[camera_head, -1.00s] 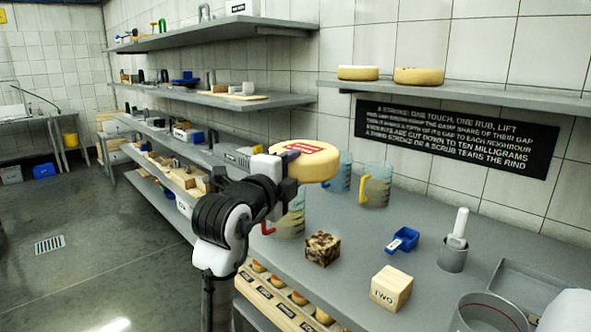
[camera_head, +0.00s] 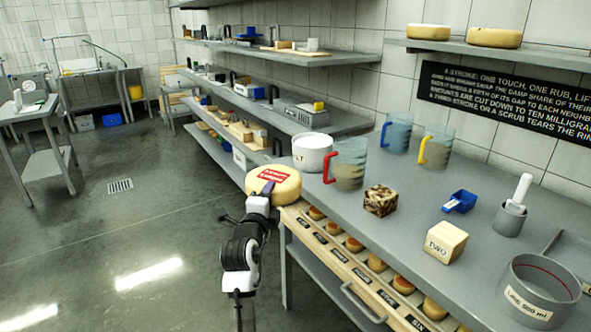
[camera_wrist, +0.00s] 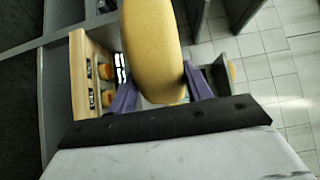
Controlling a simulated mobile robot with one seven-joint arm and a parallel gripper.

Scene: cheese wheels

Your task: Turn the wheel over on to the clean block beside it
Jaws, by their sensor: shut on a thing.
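The cheese wheel (camera_head: 274,184) is pale yellow with a red label on its upper face. My gripper (camera_head: 262,200) is shut on it and holds it in the air beyond the bench's left front edge, above the drawer's end. In the wrist view the wheel (camera_wrist: 152,45) stands edge-on between the two purple fingers (camera_wrist: 152,92). A pale wooden block marked TWO (camera_head: 445,242) sits on the bench. A dark-stained, mottled block (camera_head: 380,201) sits to its left. The wheel is well apart from both blocks.
An open drawer of small cheeses (camera_head: 360,265) juts out below the bench. A red-handled jug (camera_head: 346,165) and a white tub (camera_head: 312,152) stand close to the wheel.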

